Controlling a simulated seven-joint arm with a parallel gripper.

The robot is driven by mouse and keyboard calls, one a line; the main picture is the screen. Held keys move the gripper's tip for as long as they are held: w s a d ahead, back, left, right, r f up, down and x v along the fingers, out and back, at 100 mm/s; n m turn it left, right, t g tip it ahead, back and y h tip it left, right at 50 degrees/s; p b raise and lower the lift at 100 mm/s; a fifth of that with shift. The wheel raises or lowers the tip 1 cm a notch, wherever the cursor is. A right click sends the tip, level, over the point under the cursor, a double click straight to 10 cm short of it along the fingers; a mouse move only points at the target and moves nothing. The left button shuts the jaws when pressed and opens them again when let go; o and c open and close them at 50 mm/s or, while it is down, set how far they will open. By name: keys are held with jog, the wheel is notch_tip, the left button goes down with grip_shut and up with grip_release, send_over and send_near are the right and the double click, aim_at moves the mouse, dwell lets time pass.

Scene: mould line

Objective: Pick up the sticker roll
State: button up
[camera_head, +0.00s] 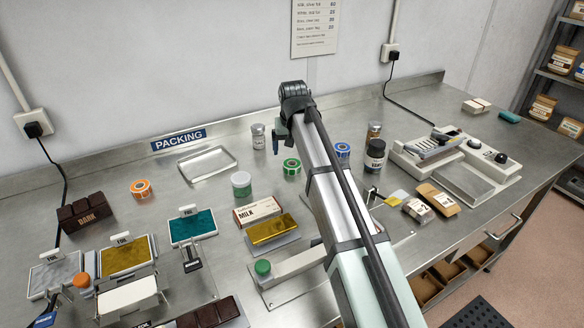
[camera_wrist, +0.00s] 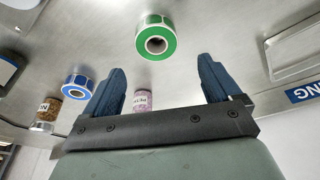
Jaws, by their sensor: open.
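Three sticker rolls are on the steel bench: an orange one (camera_head: 141,188) at the left, a green one (camera_head: 292,166) in the middle, and a blue one (camera_head: 343,150) right of my arm. My gripper (camera_head: 279,148) is above the bench near the green roll, partly hidden by my own arm. In the wrist view my gripper (camera_wrist: 158,85) is open and empty, with its two blue fingers apart. There the green roll (camera_wrist: 155,40) lies beyond the fingertips, between their lines, and the blue roll (camera_wrist: 78,86) is outside the left finger. Neither touches the fingers.
A dark bottle (camera_head: 375,155) and a sealing machine (camera_head: 445,160) are at the right.

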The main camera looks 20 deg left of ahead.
aim_at(292, 161)
jog(key=shift+s+d+x, duration=0.1)
jog(key=shift+s+x, duration=0.1)
jog(key=shift+x, duration=0.8)
jog(key=shift+s+d+x, duration=0.1)
jog(key=shift+s+x, duration=0.1)
jog(key=shift+x, duration=0.8)
jog(key=shift+s+d+x, duration=0.1)
jog(key=shift+s+x, duration=0.05)
jog(key=shift+x, duration=0.85)
jog(key=shift+f, duration=0.15)
jog(key=shift+c, duration=0.3)
jog(key=c, duration=1.1)
